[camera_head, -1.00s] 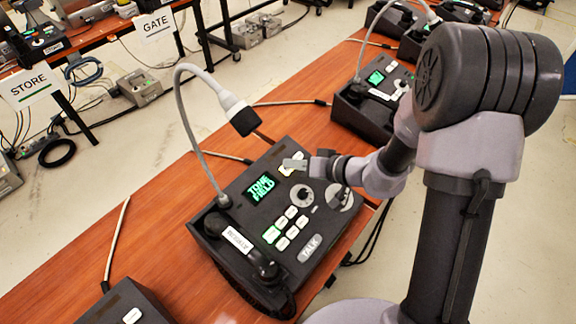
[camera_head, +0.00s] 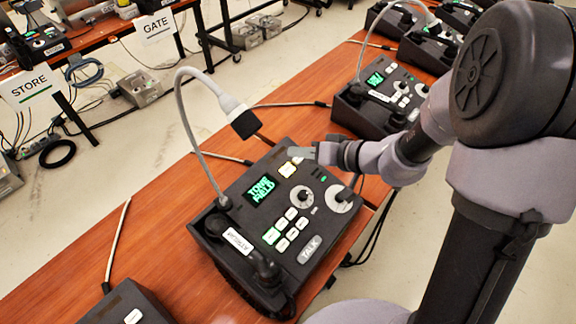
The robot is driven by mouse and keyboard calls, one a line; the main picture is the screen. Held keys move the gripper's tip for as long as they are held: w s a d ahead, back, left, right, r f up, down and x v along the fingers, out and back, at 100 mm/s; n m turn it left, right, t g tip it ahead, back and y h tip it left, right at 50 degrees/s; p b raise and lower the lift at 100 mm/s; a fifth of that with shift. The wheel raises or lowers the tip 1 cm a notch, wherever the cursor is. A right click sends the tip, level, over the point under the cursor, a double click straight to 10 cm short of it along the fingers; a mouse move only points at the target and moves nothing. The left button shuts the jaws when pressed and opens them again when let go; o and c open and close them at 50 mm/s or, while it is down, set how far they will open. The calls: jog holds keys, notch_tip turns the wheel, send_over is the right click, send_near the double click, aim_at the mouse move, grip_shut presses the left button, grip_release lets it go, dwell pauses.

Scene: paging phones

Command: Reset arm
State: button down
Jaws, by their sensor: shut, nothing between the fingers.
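My gripper (camera_head: 304,152) is shut and empty. It is above the far right corner of the nearest paging phone (camera_head: 225,258), near a small lit yellow-white button (camera_head: 288,169); I cannot tell whether it touches anything.
The phone stands on a long wooden table (camera_head: 160,240). Another paging phone (camera_head: 378,100) with a lit screen stands behind it, and part of one (camera_head: 128,305) shows at the bottom left.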

jog(key=s+r+m+g+h, duration=0.1)
jog(key=s+r+g+h, duration=0.1)
jog(key=s+r, duration=0.5)
jog(key=s+r+m+g+h, duration=0.15)
jog(key=s+r, duration=0.25)
jog(key=s, duration=0.6)
jog(key=s+d+r+m+t+h, duration=0.2)
jog(key=s+d+m+h, duration=0.2)
jog(key=d, duration=0.4)
jog(key=shift+s+d+t+h, duration=0.35)
jog(key=shift+s+d, duration=0.05)
jog(key=shift+s, duration=0.15)
jog(key=shift+m, duration=0.25)
jog(key=shift+a, duration=0.1)
